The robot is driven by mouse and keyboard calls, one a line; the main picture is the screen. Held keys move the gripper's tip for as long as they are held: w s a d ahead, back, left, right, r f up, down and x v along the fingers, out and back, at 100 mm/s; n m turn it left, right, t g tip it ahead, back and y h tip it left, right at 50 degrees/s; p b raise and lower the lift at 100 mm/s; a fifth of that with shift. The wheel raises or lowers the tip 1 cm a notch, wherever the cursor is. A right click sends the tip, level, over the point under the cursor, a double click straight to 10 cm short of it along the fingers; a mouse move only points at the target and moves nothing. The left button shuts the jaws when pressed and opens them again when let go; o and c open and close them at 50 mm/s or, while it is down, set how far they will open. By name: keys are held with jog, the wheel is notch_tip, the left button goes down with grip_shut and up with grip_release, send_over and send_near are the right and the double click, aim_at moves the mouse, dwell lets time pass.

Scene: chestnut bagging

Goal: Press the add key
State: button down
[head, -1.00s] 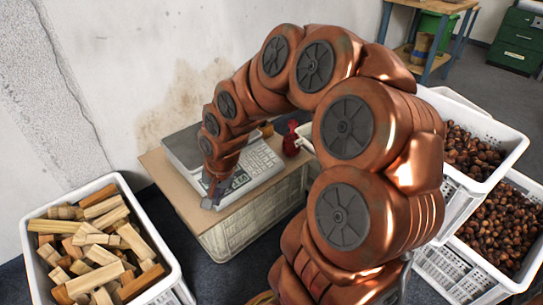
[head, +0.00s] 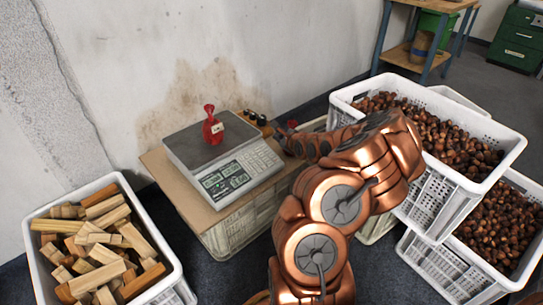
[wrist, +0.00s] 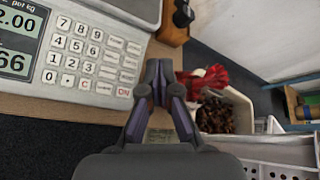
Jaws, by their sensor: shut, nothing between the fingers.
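The white scale (head: 238,172) stands on a brown board. Its keypad (wrist: 92,58) shows at the left of the wrist view, with number keys, a red-lettered key and wider function keys (wrist: 128,62) whose labels are too small to read, so I cannot single out the add key. A tied red bag (head: 212,127) with a pale tag sits on the scale's grey plate (head: 184,148). My gripper (wrist: 158,70) is shut and empty, just right of the keypad and apart from the keys. In the head view its fingers are not clear at the end of my arm.
A dark-knobbed wooden item (wrist: 174,28) lies beyond the gripper. Red bags (wrist: 208,78) and a white container of chestnuts (wrist: 225,115) are at its right. A crate of wood blocks (head: 40,262) stands left; chestnut crates (head: 440,170) stand right.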

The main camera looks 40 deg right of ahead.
aim_at(270, 151)
jog(key=shift+d+f, duration=0.1)
dwell(0.3)
jog(key=f+b, duration=0.1)
jog(key=f, duration=0.1)
jog(key=w+f+b, duration=0.1)
jog(key=f+b, duration=0.2)
jog(key=f, duration=0.1)
jog(key=shift+w+b, duration=0.35)
jog(key=shift+b, duration=0.05)
jog(key=shift+w+f, duration=0.25)
jog(key=shift+f, duration=0.35)
jog(key=shift+w+f, duration=0.25)
jog(key=shift+f, duration=0.3)
dwell(0.4)
jog(key=shift+w+f, duration=0.15)
jog(key=shift+f, duration=0.2)
jog(key=shift+w+f, duration=0.1)
jog(key=shift+f, duration=0.25)
dwell(0.9)
jog(key=shift+r, duration=0.1)
jog(key=shift+s+r+p, duration=0.25)
jog(key=shift+r+p, duration=0.4)
